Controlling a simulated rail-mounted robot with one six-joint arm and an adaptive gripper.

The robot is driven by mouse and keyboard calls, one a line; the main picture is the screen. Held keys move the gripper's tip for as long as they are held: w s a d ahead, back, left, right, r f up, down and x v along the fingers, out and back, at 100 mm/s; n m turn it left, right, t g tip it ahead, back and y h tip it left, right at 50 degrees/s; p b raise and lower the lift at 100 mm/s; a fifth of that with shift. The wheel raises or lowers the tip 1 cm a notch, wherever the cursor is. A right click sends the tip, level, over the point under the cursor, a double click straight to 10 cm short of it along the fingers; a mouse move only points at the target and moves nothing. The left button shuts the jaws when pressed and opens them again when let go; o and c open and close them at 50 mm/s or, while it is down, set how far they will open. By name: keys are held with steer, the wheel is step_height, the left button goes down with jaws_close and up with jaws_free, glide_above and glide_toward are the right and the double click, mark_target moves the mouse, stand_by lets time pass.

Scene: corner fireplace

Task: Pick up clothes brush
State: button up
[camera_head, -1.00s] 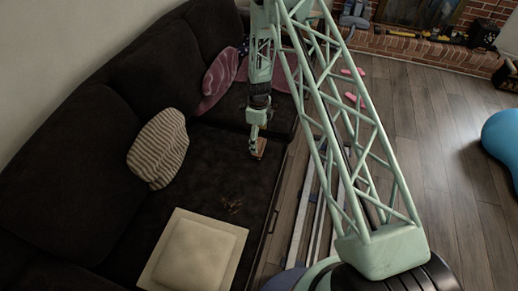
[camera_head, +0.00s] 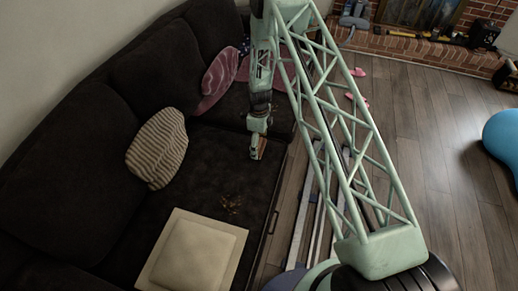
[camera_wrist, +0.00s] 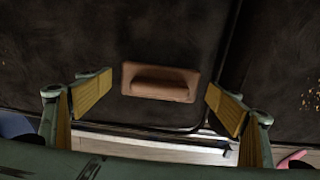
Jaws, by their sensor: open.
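The clothes brush (camera_wrist: 160,82) looks like a brown rounded block with a raised grip. In the wrist view it lies on the dark sofa seat close to the front edge, ahead of and between my fingers. My gripper (camera_wrist: 160,99) is open, with one yellow-padded finger to each side of the brush and nothing between the pads. In the head view my gripper (camera_head: 256,147) hangs over the seat's right edge, and the brush (camera_head: 261,149) shows as a small brown patch partly hidden by it.
A striped pillow (camera_head: 158,148) leans on the dark sofa (camera_head: 70,190). A cream cushion (camera_head: 194,254) lies on the front seat, with small brown bits (camera_head: 231,204) behind it. Pink cloth (camera_head: 219,80) lies farther back. Wooden floor (camera_head: 430,140) is open to the right.

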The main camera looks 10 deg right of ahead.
steer(key=shift+c, duration=0.4)
steer(key=c, duration=0.9)
steer(key=shift+r, duration=0.15)
steer(key=shift+r+p, duration=0.55)
steer(key=shift+r, duration=1.05)
steer(key=s, duration=0.5)
steer(key=s+a+r+p, duration=0.1)
steer(key=s, duration=0.4)
steer(key=s+p, duration=0.1)
steer(key=s, duration=0.5)
steer(key=shift+a+r, duration=0.2)
steer(key=shift+r, duration=0.05)
